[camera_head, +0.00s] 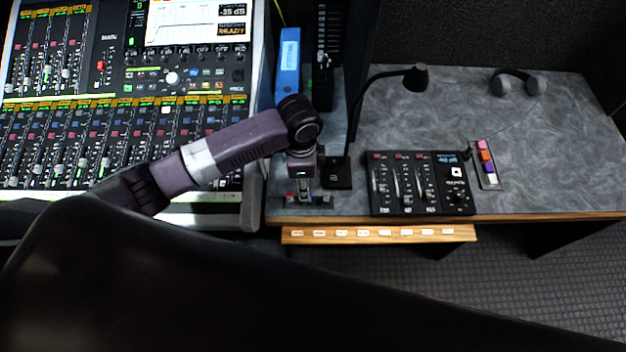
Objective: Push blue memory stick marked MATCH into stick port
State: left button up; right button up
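My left arm comes in from the left over the mixing console, and my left gripper (304,190) points down at the left front of the grey desk. Its wrist hides much of it, so I cannot tell whether its fingers are open or shut, or whether they hold anything. I cannot make out a blue stick marked MATCH or a stick port with certainty. A strip of small coloured pieces (486,157), pink, orange and purple among them, lies right of the small black control panel (419,184). A large dark arm part of mine fills the foreground. My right gripper is not in view.
A tall blue object (289,62) stands behind my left wrist. A gooseneck microphone (416,77) rises beside the gripper. Headphones (518,82) lie at the back right. A wooden ledge with labels (380,234) runs along the desk front. The desk's right side is clear.

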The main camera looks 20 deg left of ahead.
pick_arm(q)
jog(key=shift+w+r, duration=0.1)
jog(key=shift+w, duration=0.1)
jog(key=shift+f, duration=0.4)
jog(key=f, duration=0.2)
jog(key=f+p, duration=0.1)
jog(key=shift+d+f, duration=0.1)
jog(key=shift+d, duration=0.15)
jog(key=f, duration=0.3)
jog(key=shift+w+d+f, duration=0.1)
jog(key=shift+w+f, duration=0.15)
jog(key=c, duration=0.7)
grip_shut()
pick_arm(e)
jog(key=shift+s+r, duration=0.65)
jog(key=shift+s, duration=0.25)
